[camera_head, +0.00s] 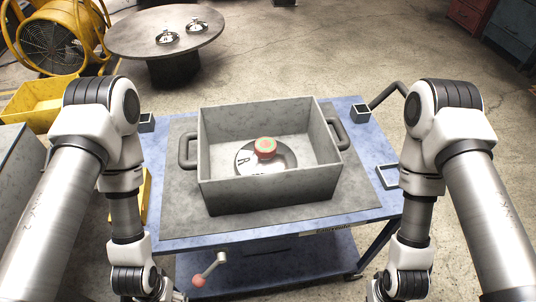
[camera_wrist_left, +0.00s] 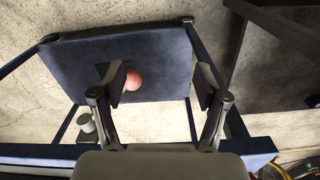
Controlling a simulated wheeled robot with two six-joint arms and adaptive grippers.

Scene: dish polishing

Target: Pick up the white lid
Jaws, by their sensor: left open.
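A grey open box (camera_head: 268,193) stands on the cart. My left gripper (camera_wrist_left: 160,82) is open and empty in the left wrist view, over the cart's lower part and well away from the lid. In the head view both arms hang on either side of the cart, and their grippers are below the picture's edge.
The blue cart (camera_head: 370,205) has a grey mat (camera_head: 183,200) under the box. A lever with a red ball (camera_head: 198,281) sticks out at its front; a reddish ball (camera_wrist_left: 132,80) shows between my left fingers. A round table (camera_head: 130,40) behind holds two shiny dishes (camera_head: 167,38).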

